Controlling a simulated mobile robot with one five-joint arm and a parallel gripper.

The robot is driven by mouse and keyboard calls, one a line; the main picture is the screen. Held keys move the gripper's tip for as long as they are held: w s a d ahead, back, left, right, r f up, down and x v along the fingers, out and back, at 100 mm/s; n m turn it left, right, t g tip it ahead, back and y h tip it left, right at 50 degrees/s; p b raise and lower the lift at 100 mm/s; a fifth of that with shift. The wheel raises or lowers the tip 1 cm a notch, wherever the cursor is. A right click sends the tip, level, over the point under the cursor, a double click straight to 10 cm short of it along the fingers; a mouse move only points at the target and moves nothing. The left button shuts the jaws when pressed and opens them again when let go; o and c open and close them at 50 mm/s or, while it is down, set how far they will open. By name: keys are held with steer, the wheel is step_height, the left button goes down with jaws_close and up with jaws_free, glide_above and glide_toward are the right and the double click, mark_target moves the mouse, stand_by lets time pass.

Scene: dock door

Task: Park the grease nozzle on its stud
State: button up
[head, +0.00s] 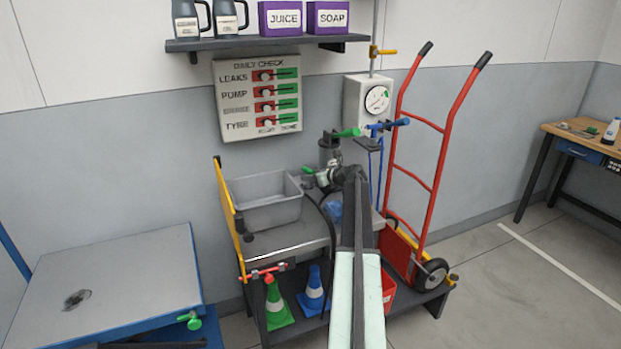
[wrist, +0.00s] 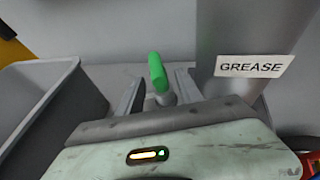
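A green-handled piece with a grey stem, which looks like the grease nozzle, stands between my fingers in the wrist view (wrist: 158,72). In the head view its green end (head: 308,170) shows just left of my gripper (head: 324,179). My gripper, also in the wrist view (wrist: 160,92), is open around the stem, with a gap on the left; contact on the right is unclear. A grey cylinder labelled GREASE (wrist: 238,65) stands right of the fingers. A black hose (head: 333,235) hangs down beside my arm. I cannot make out the stud.
A grey bin (head: 265,211) sits left of my gripper on the cart top. A gauge box (head: 368,103) with a blue-handled nozzle (head: 391,125) is behind right. A red hand truck (head: 438,150) stands right.

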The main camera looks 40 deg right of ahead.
steer(key=shift+r, duration=0.1)
steer(key=shift+s+r+p, duration=0.25)
steer(key=shift+s+p, duration=0.05)
steer(key=shift+p, duration=0.05)
steer(key=p+v, duration=0.4)
steer(key=v, duration=0.7)
steer(key=shift+s, duration=0.15)
